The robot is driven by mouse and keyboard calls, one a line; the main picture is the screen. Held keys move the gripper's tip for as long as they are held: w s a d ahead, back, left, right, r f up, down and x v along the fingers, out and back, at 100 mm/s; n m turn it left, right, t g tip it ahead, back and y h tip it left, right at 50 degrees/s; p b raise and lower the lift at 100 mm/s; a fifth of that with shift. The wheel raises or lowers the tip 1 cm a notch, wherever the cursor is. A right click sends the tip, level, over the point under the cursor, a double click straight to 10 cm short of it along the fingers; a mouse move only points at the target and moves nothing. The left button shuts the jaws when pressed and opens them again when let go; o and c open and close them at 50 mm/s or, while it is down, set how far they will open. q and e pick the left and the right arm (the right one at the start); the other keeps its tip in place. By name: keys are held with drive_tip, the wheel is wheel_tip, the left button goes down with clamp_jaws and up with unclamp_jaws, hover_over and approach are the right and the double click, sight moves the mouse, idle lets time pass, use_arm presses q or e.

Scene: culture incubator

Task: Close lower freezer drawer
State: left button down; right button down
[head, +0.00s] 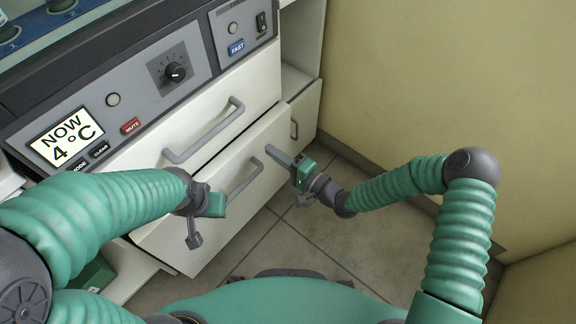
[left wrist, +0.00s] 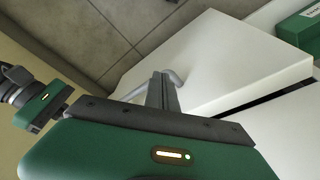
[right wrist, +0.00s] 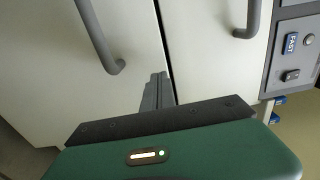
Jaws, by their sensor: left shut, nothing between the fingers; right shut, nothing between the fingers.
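The lower drawer (head: 200,235) has a white front and a grey bar handle (head: 243,180). It stands out a little from the cabinet under the upper drawer (head: 215,140). The left wrist view shows the lower drawer's white body (left wrist: 215,60) with a dark gap beside it. My right gripper (head: 272,151) is shut and empty at the right part of the lower front, beside the handle; contact cannot be told. It also shows in the right wrist view (right wrist: 157,90). My left gripper (head: 194,241) is shut and empty before the lower front's left part.
The upper drawer's handle (head: 205,130) sticks out above. A control panel (head: 90,125) with a display and knob is higher up. A small side door (head: 305,115) is at the right. Tiled floor (head: 300,235) is clear in front; a beige wall (head: 430,70) stands at right.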

sight(256, 140)
drive_tip(key=b+x, duration=0.1)
drive_tip(key=x, duration=0.2)
drive_tip(key=shift+w+a+f, duration=0.1)
drive_tip(key=shift+w+a, duration=0.1)
drive_tip(key=shift+a, duration=0.3)
drive_tip(key=shift+d, duration=0.1)
drive_tip(key=shift+w, duration=0.15)
drive_tip(key=b+x, duration=0.1)
drive_tip(key=x, duration=0.3)
drive_tip(key=shift+r, duration=0.4)
